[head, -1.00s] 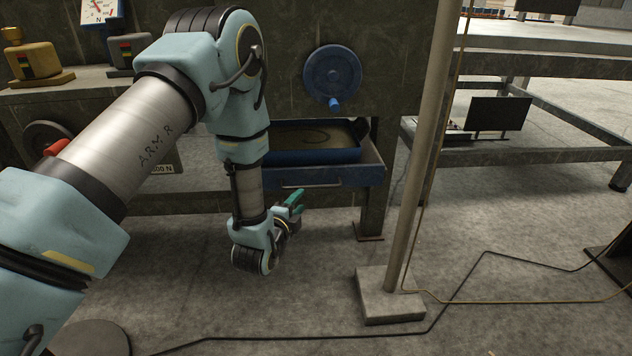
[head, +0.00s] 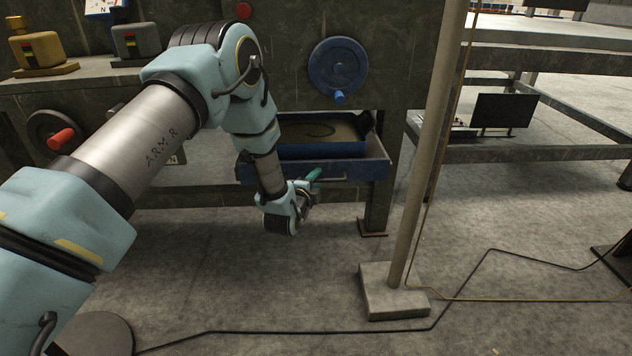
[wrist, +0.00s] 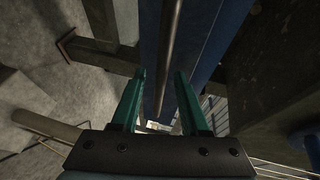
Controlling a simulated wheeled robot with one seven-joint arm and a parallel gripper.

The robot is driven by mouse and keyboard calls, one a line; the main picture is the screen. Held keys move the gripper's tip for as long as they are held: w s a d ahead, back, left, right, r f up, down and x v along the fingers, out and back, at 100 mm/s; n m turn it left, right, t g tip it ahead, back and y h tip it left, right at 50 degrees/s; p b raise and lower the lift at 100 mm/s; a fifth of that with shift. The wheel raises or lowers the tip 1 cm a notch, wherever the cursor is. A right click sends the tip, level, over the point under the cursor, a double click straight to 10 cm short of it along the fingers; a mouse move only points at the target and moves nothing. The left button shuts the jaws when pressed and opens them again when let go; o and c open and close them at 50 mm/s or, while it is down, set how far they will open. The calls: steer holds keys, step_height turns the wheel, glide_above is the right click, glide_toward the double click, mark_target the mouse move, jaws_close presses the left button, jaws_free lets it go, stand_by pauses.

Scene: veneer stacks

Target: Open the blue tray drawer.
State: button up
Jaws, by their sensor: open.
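The blue tray drawer (head: 362,170) is low under the bench, with its blue front facing me. A dark-bottomed blue tray (head: 330,151) shows above the front. My gripper (head: 315,178), with green fingers, is open at the drawer front and hides part of it. In the wrist view, the blue front (wrist: 204,40) runs behind a long thin bar handle (wrist: 169,50).
A blue handwheel (head: 338,66) is on the bench above the drawer. A pole on a concrete foot (head: 393,292) stands to the right. A bench leg (head: 376,200) is beside the drawer's right end. Cables cross the floor; the floor before the drawer is clear.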

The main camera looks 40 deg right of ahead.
jaws_close()
stand_by(1.4)
